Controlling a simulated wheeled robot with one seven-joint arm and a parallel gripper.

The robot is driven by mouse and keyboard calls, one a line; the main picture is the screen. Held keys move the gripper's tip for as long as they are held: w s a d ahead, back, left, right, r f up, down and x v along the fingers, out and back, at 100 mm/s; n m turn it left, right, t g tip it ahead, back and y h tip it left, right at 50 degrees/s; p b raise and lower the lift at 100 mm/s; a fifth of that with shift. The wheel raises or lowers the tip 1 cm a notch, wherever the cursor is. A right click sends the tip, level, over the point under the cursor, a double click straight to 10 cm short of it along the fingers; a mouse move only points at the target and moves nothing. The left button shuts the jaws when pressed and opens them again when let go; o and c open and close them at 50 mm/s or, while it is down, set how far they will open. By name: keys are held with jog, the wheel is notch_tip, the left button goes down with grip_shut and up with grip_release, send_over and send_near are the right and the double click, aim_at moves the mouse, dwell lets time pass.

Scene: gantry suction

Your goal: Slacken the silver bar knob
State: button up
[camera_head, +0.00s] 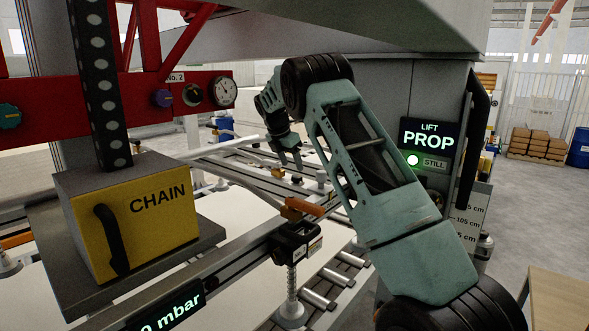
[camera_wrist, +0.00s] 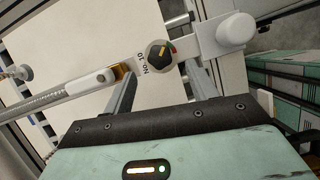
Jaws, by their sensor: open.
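In the wrist view a round dark knob (camera_wrist: 160,53) with a yellow pointer line sits on a light silver bar, next to a "No. 10" label. A small red and green mark shows at its edge. My gripper (camera_wrist: 163,74) is open, with one finger on each side of the picture area below the knob. Nothing is held between the fingers. I cannot tell the exact height gap to the knob. In the head view my gripper (camera_head: 290,158) points down over the silver frame bars (camera_head: 240,150); the knob cannot be made out there.
A yellow CHAIN box (camera_head: 150,225) and a red beam (camera_head: 60,110) with knobs and a gauge (camera_head: 223,92) stand left. An orange lever (camera_head: 303,207) sits on the nearer rail. In the wrist view a white rounded end piece (camera_wrist: 235,30) lies right of the knob.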

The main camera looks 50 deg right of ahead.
aim_at(296, 176)
jog(key=shift+p+x, duration=0.65)
jog(key=shift+x, duration=1.8)
jog(key=c, duration=1)
